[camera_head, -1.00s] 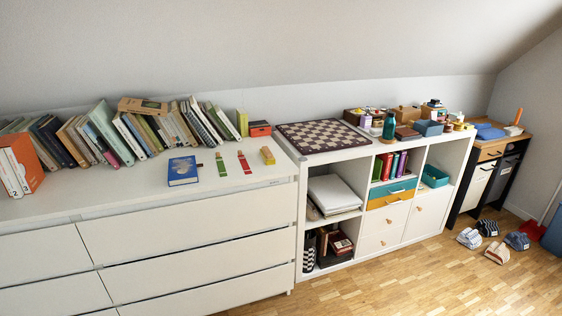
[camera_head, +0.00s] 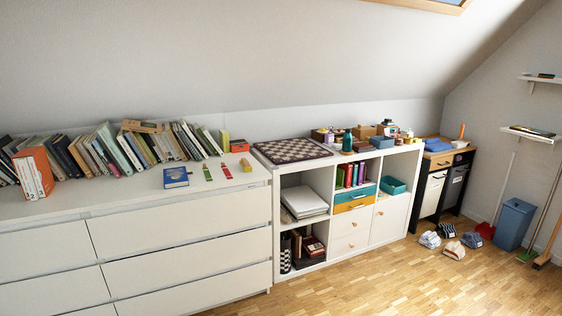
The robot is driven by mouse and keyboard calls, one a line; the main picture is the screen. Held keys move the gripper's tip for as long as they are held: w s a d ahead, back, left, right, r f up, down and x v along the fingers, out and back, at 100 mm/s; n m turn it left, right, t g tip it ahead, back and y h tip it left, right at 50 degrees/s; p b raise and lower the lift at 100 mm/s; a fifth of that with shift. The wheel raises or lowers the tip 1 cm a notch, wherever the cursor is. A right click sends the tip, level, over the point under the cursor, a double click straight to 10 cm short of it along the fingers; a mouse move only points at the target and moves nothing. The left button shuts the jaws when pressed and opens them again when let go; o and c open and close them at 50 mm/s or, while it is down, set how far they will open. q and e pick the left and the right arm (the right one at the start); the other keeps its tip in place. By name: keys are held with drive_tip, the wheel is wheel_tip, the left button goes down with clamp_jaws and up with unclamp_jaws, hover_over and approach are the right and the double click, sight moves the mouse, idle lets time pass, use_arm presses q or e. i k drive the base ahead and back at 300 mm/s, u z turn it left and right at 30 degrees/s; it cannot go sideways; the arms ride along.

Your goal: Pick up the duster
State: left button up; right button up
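Neither of my grippers is in view. A small item with an orange upright handle (camera_head: 462,131) stands on the wooden top of the dark cabinet (camera_head: 436,187) at the right. It may be the duster, but it is too small to tell. A red dustpan-like piece (camera_head: 486,230) with a long pale stick stands on the floor at the right. A long-handled broom (camera_head: 543,260) leans at the right edge. I cannot tell for certain which of these is the duster.
A white dresser (camera_head: 180,233) with books fills the left. A white shelf unit (camera_head: 327,242) with a chessboard (camera_head: 292,150) and bottles on top stands beside it. A blue bin (camera_head: 514,224) and slippers (camera_head: 453,250) are on the floor. The wooden floor (camera_head: 400,287) in front is clear.

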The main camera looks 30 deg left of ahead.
sight(246, 166)
drive_tip(key=z, duration=0.05)
drive_tip(key=i, duration=2.05)
drive_tip(key=u, duration=1.4)
drive_tip(key=i, duration=1)
drive_tip(key=u, duration=1.15)
